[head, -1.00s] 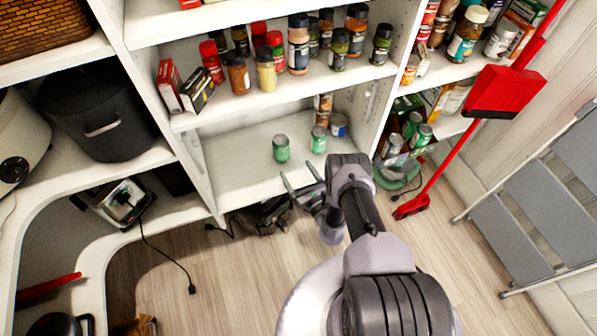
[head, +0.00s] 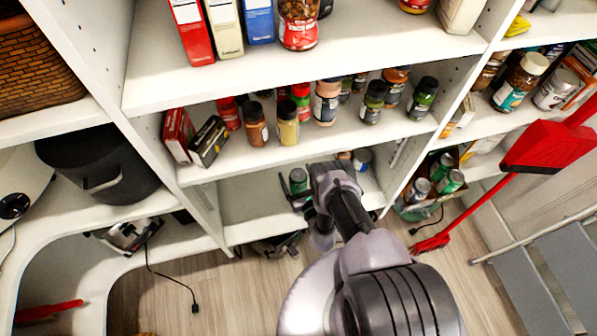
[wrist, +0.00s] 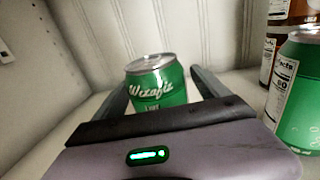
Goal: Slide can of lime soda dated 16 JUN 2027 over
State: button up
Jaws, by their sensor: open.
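A green soda can (head: 298,178) with a silver lid stands upright on the lower shelf (head: 245,200). In the wrist view this can (wrist: 158,84) faces me with white lettering that seems to include "LIME"; no date can be read. My gripper (wrist: 160,92) is open, with one finger on each side of the can; I cannot tell whether either touches it. My gripper (head: 298,192) also shows in the head view, reaching into the shelf. A second green can (wrist: 301,95) stands to the right in the wrist view, outside the fingers.
Brown-and-white labelled containers (wrist: 273,45) stand behind the second green can. A blue-topped can (head: 362,158) is at the back right. The shelf above holds spice jars (head: 288,122) and small boxes. The lower shelf's left part is clear.

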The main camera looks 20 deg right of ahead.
jog(key=shift+w, duration=0.25)
jog(key=shift+s, duration=0.1)
